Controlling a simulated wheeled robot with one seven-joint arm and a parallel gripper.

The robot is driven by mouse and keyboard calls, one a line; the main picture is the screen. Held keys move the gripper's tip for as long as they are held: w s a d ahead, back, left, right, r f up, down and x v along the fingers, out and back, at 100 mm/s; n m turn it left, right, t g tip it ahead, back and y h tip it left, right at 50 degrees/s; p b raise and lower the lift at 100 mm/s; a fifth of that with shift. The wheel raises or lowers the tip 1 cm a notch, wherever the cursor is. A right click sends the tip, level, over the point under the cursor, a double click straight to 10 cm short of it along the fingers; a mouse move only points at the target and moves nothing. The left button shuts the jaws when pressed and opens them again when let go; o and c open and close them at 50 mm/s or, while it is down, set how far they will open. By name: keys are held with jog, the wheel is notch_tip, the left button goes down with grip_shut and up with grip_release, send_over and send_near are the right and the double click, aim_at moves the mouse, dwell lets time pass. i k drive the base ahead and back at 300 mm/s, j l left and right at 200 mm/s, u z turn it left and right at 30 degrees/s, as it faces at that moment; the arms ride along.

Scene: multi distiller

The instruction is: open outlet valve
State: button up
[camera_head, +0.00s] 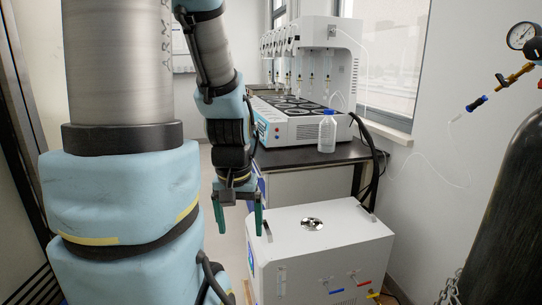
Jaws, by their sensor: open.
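My gripper (238,222) hangs pointing down from my arm, its two green fingers apart with nothing between them. It appears to the left of the top of a white box-shaped unit (325,240); their exact distance is unclear. On the unit's side facing me, low down, are two small fittings that look like valves. One is beside a blue mark (337,290), the other beside a red mark (364,283). Both are small in the picture, so I cannot tell which is the outlet valve or how their handles are turned. My gripper is apart from both.
A dark bench behind holds the distiller (290,110) and a clear bottle (327,132) near its edge. Black hoses (374,165) run down behind the unit. A dark gas cylinder (505,215) with a gauge (521,36) stands at right. A thin tube hangs along the wall.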

aim_at(504, 82)
jog(key=k+j+z, duration=0.15)
jog(key=z, duration=0.3)
jog(key=k+j+z, duration=0.1)
jog(key=z, duration=0.35)
jog(key=k+z, duration=0.2)
jog(key=z, duration=0.25)
jog(key=i+j, duration=0.1)
jog(key=i, duration=0.4)
jog(key=k+l, duration=0.1)
